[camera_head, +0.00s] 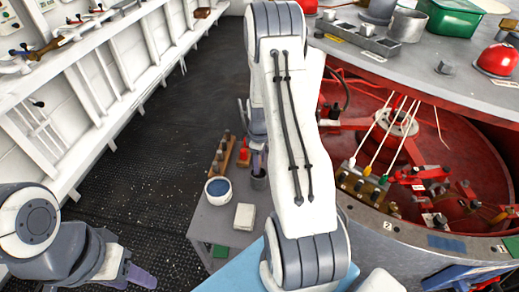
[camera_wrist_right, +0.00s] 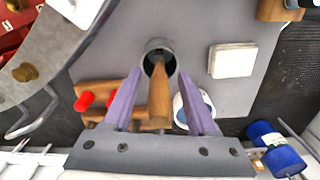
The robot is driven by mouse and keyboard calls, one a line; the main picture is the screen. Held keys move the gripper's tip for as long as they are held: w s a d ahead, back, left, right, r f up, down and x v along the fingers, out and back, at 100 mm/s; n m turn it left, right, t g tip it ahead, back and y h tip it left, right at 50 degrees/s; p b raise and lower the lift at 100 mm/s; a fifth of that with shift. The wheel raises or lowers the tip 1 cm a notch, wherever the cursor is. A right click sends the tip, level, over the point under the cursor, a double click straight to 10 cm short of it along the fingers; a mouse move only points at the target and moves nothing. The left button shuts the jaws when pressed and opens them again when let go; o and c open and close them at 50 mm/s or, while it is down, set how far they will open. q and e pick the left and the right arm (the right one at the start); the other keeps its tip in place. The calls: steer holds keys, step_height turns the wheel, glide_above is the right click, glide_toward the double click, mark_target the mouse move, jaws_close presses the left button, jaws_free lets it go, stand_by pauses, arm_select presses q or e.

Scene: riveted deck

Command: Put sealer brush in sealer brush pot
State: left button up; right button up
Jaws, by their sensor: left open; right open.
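The sealer brush shows as a wooden handle (camera_wrist_right: 158,95) in the right wrist view, its far end inside the mouth of the grey sealer brush pot (camera_wrist_right: 158,48). Its bristles are hidden. My right gripper (camera_wrist_right: 158,108) is open, with a purple finger on each side of the handle and gaps between. In the head view the pot (camera_head: 258,182) stands on the grey table, just below the right gripper's purple fingers (camera_head: 258,160); my right arm hides much around them. My left gripper (camera_head: 136,278) is open and empty at the lower left.
Beside the pot are a white jar with blue contents (camera_head: 218,190), a pale block (camera_head: 244,216) and a wooden rack with pegs (camera_head: 222,156). A red-lined drum (camera_head: 465,150) stands to the right. The dark deck (camera_head: 150,170) on the left is clear.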

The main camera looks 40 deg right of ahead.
step_height(320, 180, up, 9)
steer(key=shift+f+b, duration=0.1)
steer(key=shift+b, duration=1)
steer(key=shift+a+r, duration=0.1)
steer(key=shift+r, duration=0.35)
steer(key=s+a+r, duration=0.2)
steer(key=a+r, duration=0.2)
steer(key=a, duration=0.7)
steer(key=s+a+r, duration=0.1)
steer(key=a+r, duration=0.2)
steer(key=a, duration=0.8)
steer(key=s+a+r, duration=0.1)
steer(key=s+a, duration=0.5)
steer(key=s, duration=0.3)
steer(key=s+a+r+y, duration=0.1)
steer(key=s+a+r, duration=0.1)
steer(key=s+a, duration=0.4)
steer(key=s, duration=0.3)
steer(key=shift+r+n, duration=0.15)
steer(key=shift+n, duration=0.25)
